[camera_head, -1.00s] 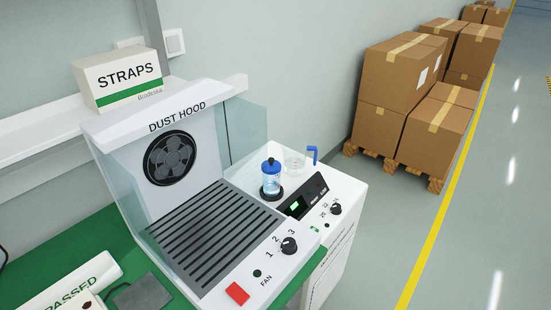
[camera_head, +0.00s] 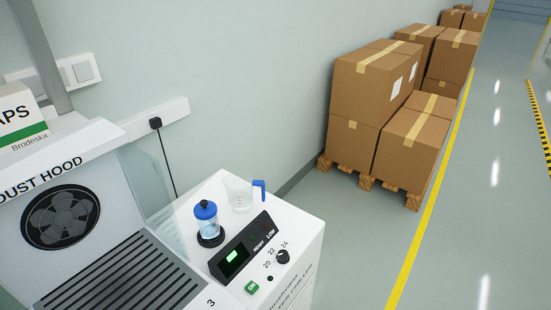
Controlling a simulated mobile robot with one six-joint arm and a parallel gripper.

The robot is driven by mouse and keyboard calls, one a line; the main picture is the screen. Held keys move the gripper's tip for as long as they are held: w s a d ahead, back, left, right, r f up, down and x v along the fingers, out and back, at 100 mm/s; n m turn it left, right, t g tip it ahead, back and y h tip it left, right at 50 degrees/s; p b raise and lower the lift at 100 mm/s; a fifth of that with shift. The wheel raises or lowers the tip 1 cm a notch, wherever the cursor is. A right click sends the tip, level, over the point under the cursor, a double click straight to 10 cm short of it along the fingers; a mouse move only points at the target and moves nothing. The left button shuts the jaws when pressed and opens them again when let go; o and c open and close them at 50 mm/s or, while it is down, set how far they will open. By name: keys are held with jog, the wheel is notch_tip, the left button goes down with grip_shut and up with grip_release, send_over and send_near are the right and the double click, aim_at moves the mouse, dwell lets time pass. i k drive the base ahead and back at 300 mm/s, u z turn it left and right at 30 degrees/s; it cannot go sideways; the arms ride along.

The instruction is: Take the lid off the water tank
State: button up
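The water tank (camera_head: 208,227) is a small clear bottle-like vessel with blue-tinted contents. It stands upright in a black ring on top of the white cooler unit (camera_head: 305,236). Its blue lid (camera_head: 205,211) with a black knob sits on top of it. A clear measuring jug (camera_head: 239,196) with a blue handle stands just behind and to the right of the tank, apart from it. My gripper is not in view.
The dust hood (camera_head: 105,160) with its fan and black grille stands at the left. A black plug and cord (camera_head: 155,124) hang on the wall behind. Boxes on pallets (camera_head: 375,110) stand along the wall; the floor (camera_head: 470,230) at right is clear.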

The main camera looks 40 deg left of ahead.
aim_at(204, 210)
jog(key=z, duration=0.05)
jog(key=i, duration=1.65)
jog(key=z, duration=1.2)
jog(key=k, duration=0.1)
jog(key=u, duration=2.5)
jog(key=k, duration=0.15)
jog(key=u, duration=2.2)
